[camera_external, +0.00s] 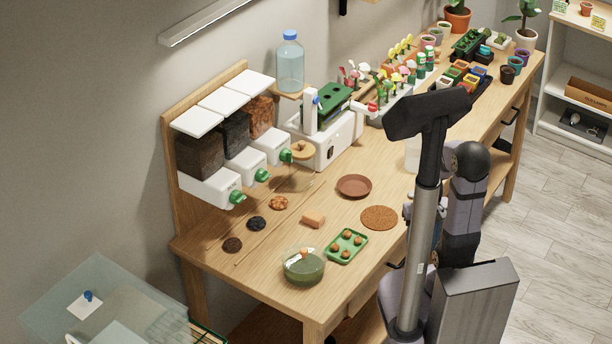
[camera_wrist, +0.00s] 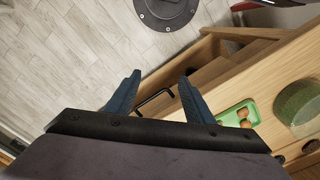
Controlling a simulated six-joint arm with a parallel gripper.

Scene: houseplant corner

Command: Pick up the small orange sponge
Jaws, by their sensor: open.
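The small orange sponge (camera_external: 313,220) looks like a little orange-tan block. It lies flat on the wooden table (camera_external: 285,262) in the external view, behind the green tray. I cannot make it out in the wrist view. My gripper (camera_wrist: 158,92) shows in the wrist view with its two dark blue fingers spread apart and nothing between them. It points down past the table's front edge, over a drawer handle and the floor, well away from the sponge. In the external view my own arm and column mostly hide the gripper.
A green tray (camera_external: 331,257) with several small round brown things and a glass bowl (camera_external: 303,268) of green contents stand in front of the sponge. A brown saucer (camera_external: 354,179) and a round cork mat (camera_external: 379,228) lie to its right. Small dark heaps (camera_external: 257,223) lie to its left.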

